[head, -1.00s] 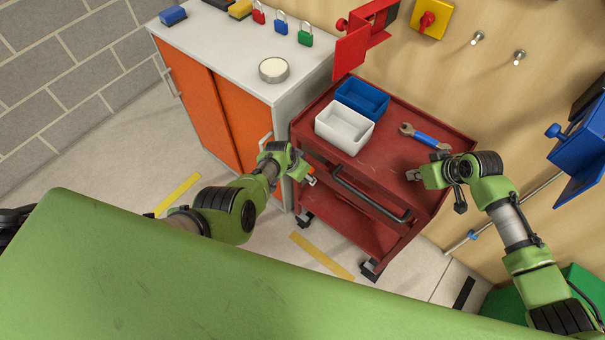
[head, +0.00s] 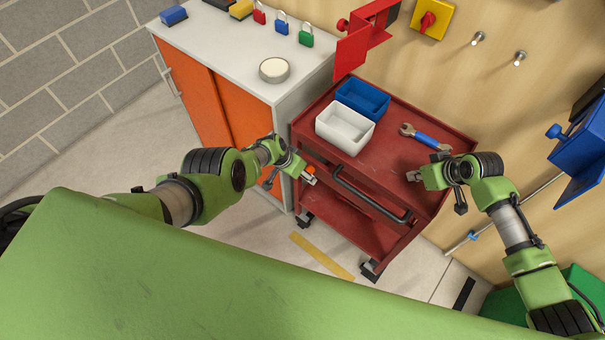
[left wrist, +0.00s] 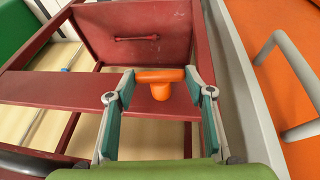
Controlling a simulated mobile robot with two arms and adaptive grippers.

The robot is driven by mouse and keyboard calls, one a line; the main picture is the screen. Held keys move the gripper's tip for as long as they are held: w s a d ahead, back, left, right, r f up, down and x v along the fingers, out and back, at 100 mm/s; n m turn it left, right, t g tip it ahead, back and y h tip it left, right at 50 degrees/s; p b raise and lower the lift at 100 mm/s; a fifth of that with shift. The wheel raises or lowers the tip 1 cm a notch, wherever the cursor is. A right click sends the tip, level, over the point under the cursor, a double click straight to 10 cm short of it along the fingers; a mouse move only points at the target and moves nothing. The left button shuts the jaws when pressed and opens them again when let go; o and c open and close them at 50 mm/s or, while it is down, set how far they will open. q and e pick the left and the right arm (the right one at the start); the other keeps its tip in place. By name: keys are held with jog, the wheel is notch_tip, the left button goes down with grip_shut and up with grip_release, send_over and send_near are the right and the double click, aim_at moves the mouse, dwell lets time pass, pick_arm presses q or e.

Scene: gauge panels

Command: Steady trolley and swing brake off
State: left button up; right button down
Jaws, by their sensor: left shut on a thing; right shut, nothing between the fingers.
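The red trolley (head: 395,132) stands against the panel wall, to the right of the cabinet. Its orange brake handle (head: 310,171) is at its left side, and in the left wrist view the T-shaped handle (left wrist: 160,77) sits between the finger ends. My left gripper (head: 309,179) is shut on this handle; the fingers (left wrist: 160,90) flank it. My right gripper (head: 413,176) is shut and empty at the trolley's right front part, over the top tray; I cannot tell whether it touches. A black push bar (head: 370,196) runs along the trolley's front.
A white bin (head: 344,140), a blue bin (head: 362,98) and a wrench (head: 427,137) lie on the trolley top. A white cabinet (head: 235,50) with orange doors stands close on the left. A red bracket (head: 352,50) juts from the wall behind.

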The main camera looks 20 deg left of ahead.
pick_arm(q)
jog(key=shift+s+d, duration=0.1)
jog(key=o, duration=1.1)
jog(key=shift+f, duration=0.1)
jog(key=shift+d+y, duration=0.1)
jog(key=shift+y, duration=0.4)
jog(key=v, duration=1.2)
jog(key=s+a+f+n+g+y, duration=0.1)
jog(key=s+f, duration=2.3)
jog(key=s, duration=0.2)
jog(key=shift+s+a+f+y, duration=0.15)
jog(key=shift+a+f+y, duration=0.1)
jog(key=shift+a+y, duration=0.15)
